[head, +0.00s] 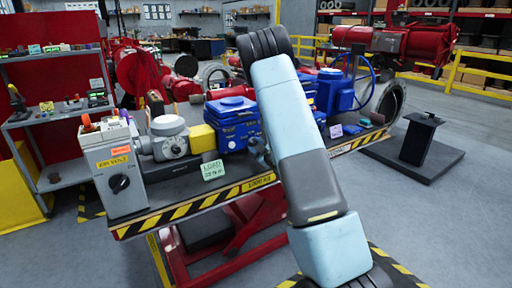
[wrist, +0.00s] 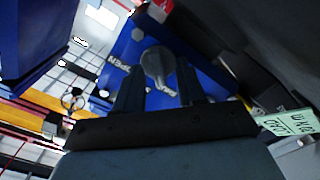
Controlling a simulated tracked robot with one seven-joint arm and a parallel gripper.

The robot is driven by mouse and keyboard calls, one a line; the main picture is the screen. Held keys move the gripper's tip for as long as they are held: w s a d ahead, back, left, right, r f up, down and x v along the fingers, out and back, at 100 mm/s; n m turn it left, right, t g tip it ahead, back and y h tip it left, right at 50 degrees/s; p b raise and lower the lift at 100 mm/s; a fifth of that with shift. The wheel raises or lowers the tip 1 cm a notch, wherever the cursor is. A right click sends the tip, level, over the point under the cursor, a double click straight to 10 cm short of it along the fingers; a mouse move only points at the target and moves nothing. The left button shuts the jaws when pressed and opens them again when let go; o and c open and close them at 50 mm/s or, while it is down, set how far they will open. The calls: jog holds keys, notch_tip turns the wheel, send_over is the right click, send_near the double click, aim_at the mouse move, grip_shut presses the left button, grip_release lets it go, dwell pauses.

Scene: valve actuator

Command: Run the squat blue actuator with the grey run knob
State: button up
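The squat blue actuator (head: 232,122) sits on the striped bench, partly covered by my arm in the head view. In the wrist view its blue face (wrist: 118,45) fills the middle, with white lettering reading "OPEN" beside a grey knob (wrist: 158,65). My gripper (wrist: 160,82) points at this face, its two dark fingers apart, one on each side of the knob's lower part. Blue shows between the fingers and I see no clear grip on the knob; whether they touch it I cannot tell. In the head view my arm hides the gripper.
A grey box (head: 112,170) with a black knob and a grey dial unit (head: 168,140) stand at the bench's left. A yellow block (head: 202,138) is beside the squat actuator. A green card (head: 213,170) stands in front. A taller blue actuator (head: 334,92) with a handwheel is to the right.

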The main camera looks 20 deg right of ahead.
jog(key=v, duration=1.3)
jog(key=shift+s, duration=0.35)
jog(key=shift+r, duration=0.1)
jog(key=s+a+r+m+g+h, duration=0.1)
jog(key=s+r+m+g+h, duration=0.25)
jog(key=r, duration=0.45)
jog(key=s+a+r+m+g+h, duration=0.15)
jog(key=r+m, duration=0.25)
jog(key=r, duration=0.4)
jog(key=s+a+r+m+g, duration=0.1)
jog(key=s+a+r+g, duration=0.1)
jog(key=s, duration=0.7)
jog(key=s+a+r+m+g, duration=0.1)
jog(key=s+a+r+g, duration=0.1)
jog(key=s, duration=0.8)
jog(key=s+a+r+m+g+y, duration=0.1)
jog(key=s+a+r+m+g, duration=0.1)
jog(key=s+a, duration=0.4)
jog(key=s+r+g, duration=0.1)
jog(key=s, duration=0.2)
jog(key=shift+s+r, duration=0.25)
jog(key=shift+r, duration=0.15)
